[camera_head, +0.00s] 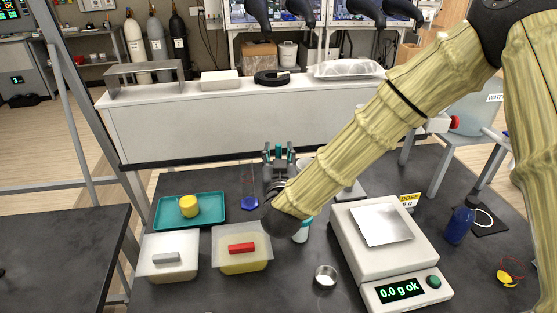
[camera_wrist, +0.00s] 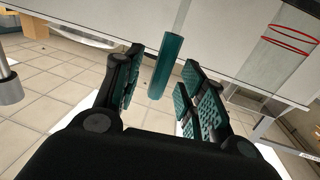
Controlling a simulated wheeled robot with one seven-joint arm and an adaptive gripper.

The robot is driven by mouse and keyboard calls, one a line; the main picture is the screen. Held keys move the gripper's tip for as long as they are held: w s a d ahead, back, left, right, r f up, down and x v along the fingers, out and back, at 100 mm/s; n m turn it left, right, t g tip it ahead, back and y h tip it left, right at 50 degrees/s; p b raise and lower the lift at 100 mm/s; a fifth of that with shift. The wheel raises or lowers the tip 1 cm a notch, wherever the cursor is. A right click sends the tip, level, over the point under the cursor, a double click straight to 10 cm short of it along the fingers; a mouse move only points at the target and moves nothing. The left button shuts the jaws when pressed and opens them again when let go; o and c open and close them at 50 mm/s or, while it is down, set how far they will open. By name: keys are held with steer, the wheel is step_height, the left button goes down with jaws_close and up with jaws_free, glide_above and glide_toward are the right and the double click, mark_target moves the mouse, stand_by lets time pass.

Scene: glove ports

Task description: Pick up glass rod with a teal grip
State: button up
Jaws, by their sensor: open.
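In the wrist view, the teal grip (camera_wrist: 166,66) of the rod stands between the two fingers of my gripper (camera_wrist: 160,72). It is slightly tilted, and the rod runs up out of the top of the view. My gripper is open, with teal pads on both sides of the grip and gaps visible beside it. In the head view, my gripper (camera_head: 279,157) is above the back of the dark bench, fingers pointing away. Teal shows between and on the fingers there; I cannot separate the rod from the pads. The glass part is not clearly visible.
A clear cylinder with red rings and a blue base (camera_head: 249,203) stands left of my gripper. A teal tray (camera_head: 165,212) holds a yellow object. Two lidded boxes (camera_head: 168,270) (camera_head: 241,264), a metal cup (camera_head: 325,276) and a scale (camera_head: 362,265) are nearer.

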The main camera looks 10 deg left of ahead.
steer(key=shift+w+a, duration=0.1)
steer(key=shift+w, duration=0.5)
steer(key=shift+c, duration=0.2)
jaws_close()
steer(key=shift+r, duration=0.1)
